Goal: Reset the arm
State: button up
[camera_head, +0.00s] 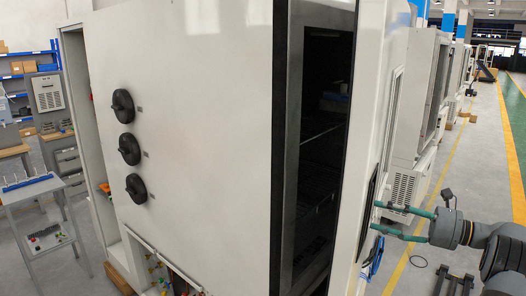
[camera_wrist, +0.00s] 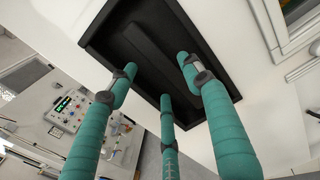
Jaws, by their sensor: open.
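My gripper (camera_head: 374,215) shows at the right of the head view, with teal wrapped fingers reaching left to the edge of a tall white cabinet door (camera_head: 376,110). In the wrist view my gripper (camera_wrist: 160,85) has its three teal fingers spread apart with nothing between them. They are in front of a black recessed handle (camera_wrist: 150,50) on the white door. I cannot tell whether a fingertip touches the handle. In the head view the handle (camera_head: 368,205) is seen edge-on as a narrow dark strip.
The white chamber (camera_head: 200,100) has black knobs on its side and a dark opening (camera_head: 322,150) with racks. A grey trolley (camera_head: 40,190) stands at left. A control panel (camera_wrist: 70,110) shows in the wrist view.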

jog(key=shift+t, duration=0.3)
jog(key=x, duration=0.5)
jog(key=shift+a, duration=0.35)
jog(key=shift+d, duration=0.1)
jog(key=shift+w+f, duration=0.1)
jog(key=shift+f, duration=0.05)
